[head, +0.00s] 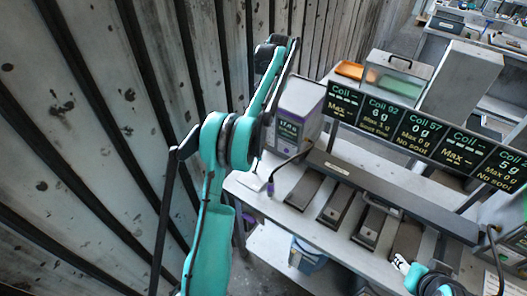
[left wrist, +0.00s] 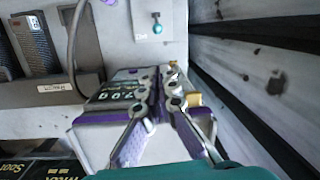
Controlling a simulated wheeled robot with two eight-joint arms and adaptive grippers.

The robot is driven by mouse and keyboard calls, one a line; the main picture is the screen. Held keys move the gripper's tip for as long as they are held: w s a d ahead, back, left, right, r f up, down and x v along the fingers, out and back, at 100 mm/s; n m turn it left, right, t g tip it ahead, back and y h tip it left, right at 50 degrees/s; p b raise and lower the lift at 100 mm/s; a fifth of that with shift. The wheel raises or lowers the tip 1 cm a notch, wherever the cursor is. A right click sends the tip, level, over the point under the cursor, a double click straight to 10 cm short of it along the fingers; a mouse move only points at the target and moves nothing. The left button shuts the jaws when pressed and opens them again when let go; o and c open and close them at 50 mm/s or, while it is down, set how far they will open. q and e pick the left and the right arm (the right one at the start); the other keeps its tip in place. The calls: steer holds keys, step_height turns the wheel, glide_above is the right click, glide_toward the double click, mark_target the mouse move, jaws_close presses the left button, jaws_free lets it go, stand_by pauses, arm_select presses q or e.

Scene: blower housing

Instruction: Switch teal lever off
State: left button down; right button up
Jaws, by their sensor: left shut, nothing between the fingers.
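In the left wrist view, a small teal lever (left wrist: 157,28) with a round knob stands on a pale panel (left wrist: 170,10) at the top. A small dark label, too small to read, is beside it. My left gripper (left wrist: 166,72) is shut and empty, with grey linkages and purple parts. It overlaps the white, purple-trimmed box (left wrist: 88,135) and appears below the lever, apart from it. In the head view, my left arm reaches up beside that box (head: 299,112); its fingers and the lever cannot be made out.
A grey bench (head: 247,188) holds several dark pads (head: 335,205) below a row of dark displays (head: 380,110). An orange tray (head: 350,69) and a grey block stand behind the displays. A corrugated wall (head: 90,130) fills the left side.

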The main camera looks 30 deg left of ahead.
arm_select(q)
steer(key=f+b, duration=0.1)
steer(key=f, duration=0.5)
steer(key=s+a+f+b, duration=0.1)
steer(key=f, duration=0.6)
steer(key=s+f+b, duration=0.1)
steer(key=f, duration=0.5)
steer(key=shift+s+a+f, duration=0.15)
steer(key=shift+s+f, duration=0.05)
steer(key=shift+s, duration=0.1)
